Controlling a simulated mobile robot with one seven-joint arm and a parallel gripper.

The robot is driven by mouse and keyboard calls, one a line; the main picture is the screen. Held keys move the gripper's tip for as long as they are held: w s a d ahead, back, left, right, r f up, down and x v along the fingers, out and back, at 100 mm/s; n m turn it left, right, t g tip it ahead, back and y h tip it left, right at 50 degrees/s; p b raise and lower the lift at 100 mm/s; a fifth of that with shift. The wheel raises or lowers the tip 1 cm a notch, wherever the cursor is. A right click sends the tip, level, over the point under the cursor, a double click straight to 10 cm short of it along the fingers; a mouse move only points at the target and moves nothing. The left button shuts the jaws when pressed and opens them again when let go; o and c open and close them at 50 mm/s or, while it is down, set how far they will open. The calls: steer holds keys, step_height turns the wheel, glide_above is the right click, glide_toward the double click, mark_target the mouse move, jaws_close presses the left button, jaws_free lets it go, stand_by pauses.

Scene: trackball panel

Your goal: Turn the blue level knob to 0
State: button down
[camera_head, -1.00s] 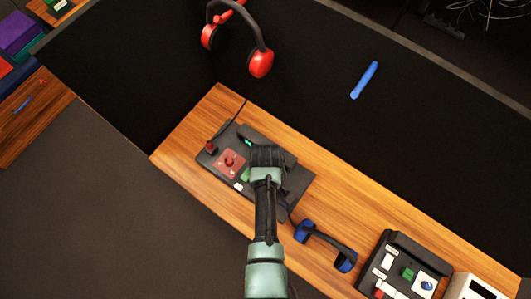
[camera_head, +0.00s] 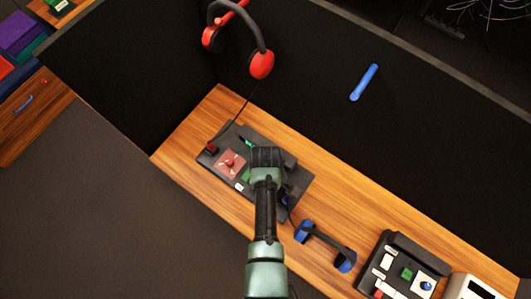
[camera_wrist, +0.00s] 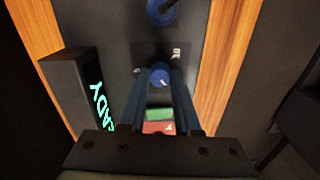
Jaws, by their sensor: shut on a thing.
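The dark control panel (camera_head: 213,160) lies on the wooden bench. In the wrist view the blue level knob (camera_wrist: 160,76) sits between the tips of my two fingers, with a pale mark on its top. My gripper (camera_wrist: 160,82) is shut on this knob from above. In the head view my gripper (camera_head: 267,160) and wrist stand over the right half of the panel and hide the knob. I cannot read a scale around the knob; only part of the lettering beside it shows.
A dark display block (camera_wrist: 75,88) with lit green letters stands left of my fingers. Another round blue control (camera_wrist: 162,10) is beyond the knob. Green (camera_wrist: 158,114) and red (camera_wrist: 157,127) parts lie nearer. A blue headset (camera_head: 325,245) and a second panel (camera_head: 402,265) are to the right.

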steer(key=c, duration=0.6)
jaws_free()
step_height(320, 180, up, 13)
steer(key=shift+r+b, duration=0.1)
steer(key=shift+b, duration=0.25)
